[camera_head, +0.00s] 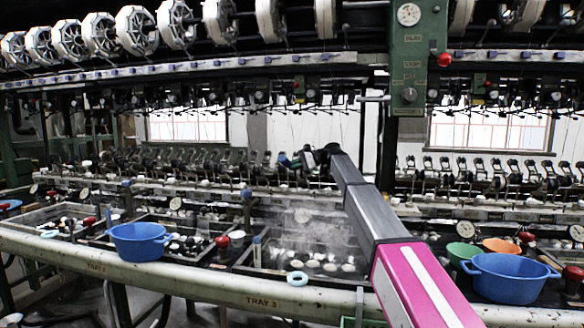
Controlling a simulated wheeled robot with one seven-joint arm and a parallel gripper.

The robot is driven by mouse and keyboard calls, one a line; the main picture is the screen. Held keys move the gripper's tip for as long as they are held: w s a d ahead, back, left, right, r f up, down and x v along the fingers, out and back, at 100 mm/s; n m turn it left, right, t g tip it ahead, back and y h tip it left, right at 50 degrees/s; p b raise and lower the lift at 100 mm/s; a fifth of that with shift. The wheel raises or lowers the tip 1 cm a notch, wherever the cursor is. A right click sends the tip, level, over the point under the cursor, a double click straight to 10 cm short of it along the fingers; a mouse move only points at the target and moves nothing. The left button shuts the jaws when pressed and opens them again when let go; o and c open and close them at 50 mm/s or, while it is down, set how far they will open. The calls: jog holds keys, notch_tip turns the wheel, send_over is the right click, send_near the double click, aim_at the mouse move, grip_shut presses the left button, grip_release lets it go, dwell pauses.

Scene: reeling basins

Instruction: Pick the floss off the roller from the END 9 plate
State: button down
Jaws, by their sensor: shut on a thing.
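My arm reaches from the lower right up and away over the basins. My gripper (306,158) is small and dark at its far end, in front of the row of dark fittings (215,160) behind the basins. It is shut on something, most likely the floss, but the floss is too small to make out. A small blue-green bit (284,159) shows just left of the gripper; I cannot tell what it is. No END 9 plate can be read, and I cannot tell which roller is meant.
Steaming basins (232,262) with pale cocoons lie behind a long pale front rail (180,284) marked TRAY 3. Blue tubs stand left (140,241) and right (508,277). A green post (408,70) with a gauge and red knob rises behind my arm. White reels (136,30) line the top.

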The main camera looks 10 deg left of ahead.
jog(key=shift+a+f, duration=0.1)
jog(key=shift+a, duration=0.9)
dwell(1.8)
jog(key=shift+s+d+r, duration=0.1)
jog(key=shift+s+r, duration=1.15)
jog(key=shift+s, duration=0.25)
jog(key=shift+s+r, duration=1.25)
jog(key=shift+s, duration=0.2)
